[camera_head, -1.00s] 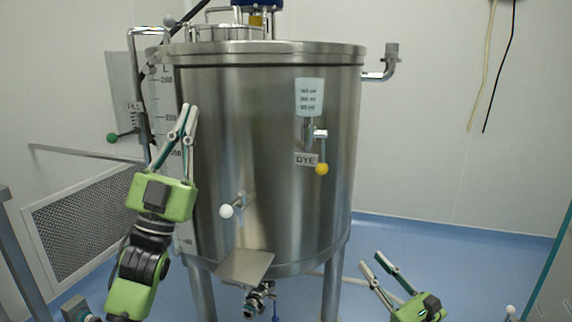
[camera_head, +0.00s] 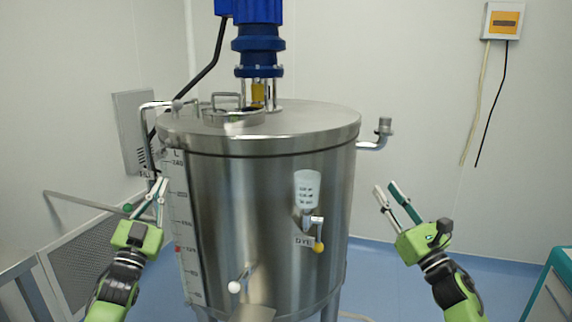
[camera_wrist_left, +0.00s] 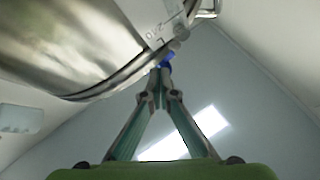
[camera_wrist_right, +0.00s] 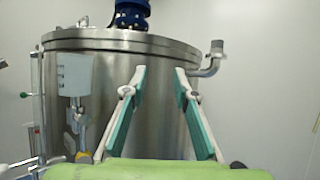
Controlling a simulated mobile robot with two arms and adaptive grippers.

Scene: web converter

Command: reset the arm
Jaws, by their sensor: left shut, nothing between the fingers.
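My left gripper (camera_head: 160,187) is raised at the left side of the steel tank (camera_head: 262,225), its fingers pointing up and drawn together at the tips. The left wrist view shows its fingertips (camera_wrist_left: 162,72) meeting with nothing between them. My right gripper (camera_head: 384,190) is raised to the right of the tank, apart from it in the head view. The right wrist view shows its two fingers (camera_wrist_right: 160,70) spread with an empty gap, the tank behind them.
The tank carries a dye cup (camera_head: 307,188) with a yellow-knobbed valve (camera_head: 318,248), a white-knobbed lever (camera_head: 234,287) and a blue motor (camera_head: 258,45) on top. A pipe elbow (camera_head: 384,126) sticks out at right. A mesh panel (camera_head: 95,260) stands at left.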

